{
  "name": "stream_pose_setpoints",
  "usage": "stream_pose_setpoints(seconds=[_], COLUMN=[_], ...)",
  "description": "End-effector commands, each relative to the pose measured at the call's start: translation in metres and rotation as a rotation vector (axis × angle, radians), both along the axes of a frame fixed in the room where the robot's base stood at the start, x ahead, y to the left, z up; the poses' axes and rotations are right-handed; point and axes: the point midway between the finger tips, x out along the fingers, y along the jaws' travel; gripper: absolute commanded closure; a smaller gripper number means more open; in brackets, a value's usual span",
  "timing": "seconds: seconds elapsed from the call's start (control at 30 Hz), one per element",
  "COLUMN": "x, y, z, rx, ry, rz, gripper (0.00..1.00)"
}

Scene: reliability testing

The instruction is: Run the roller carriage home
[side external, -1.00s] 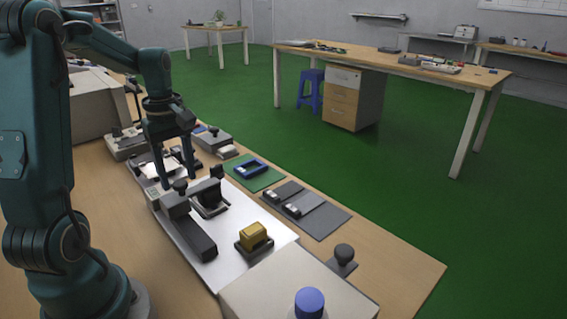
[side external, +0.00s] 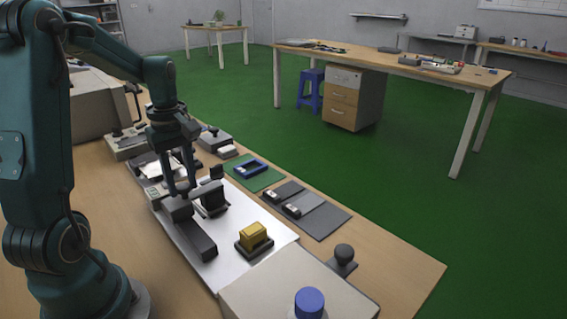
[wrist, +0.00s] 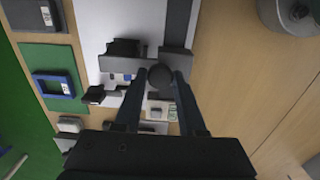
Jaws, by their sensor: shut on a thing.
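The roller carriage (side external: 178,207) is a dark grey block at the far end of a long dark rail (side external: 199,238) on a white plate. A round dark knob (wrist: 160,77) stands on the carriage, which shows in the wrist view as a grey crossbar (wrist: 118,63). My gripper (side external: 181,190) is down at the carriage, with its fingers shut on the knob. In the wrist view my gripper (wrist: 160,78) has one finger on each side of the knob. The knob is mostly hidden by the fingers in the side view.
A gold block (side external: 254,235) on a dark base stands on the white plate (side external: 229,259). A dark upright fixture (side external: 212,197) is close right of the carriage. A green mat (side external: 262,179), a grey mat (side external: 320,218) and a dark knobbed stamp (side external: 343,256) lie farther right.

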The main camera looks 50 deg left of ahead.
Motion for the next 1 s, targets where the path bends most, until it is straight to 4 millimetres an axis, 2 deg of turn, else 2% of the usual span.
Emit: stream_pose_setpoints(seconds=[1.0], x=[0.001], y=[-0.087], z=[0.001], rx=[0.000], ry=[-0.005], rz=[-0.002], gripper=[0.87])
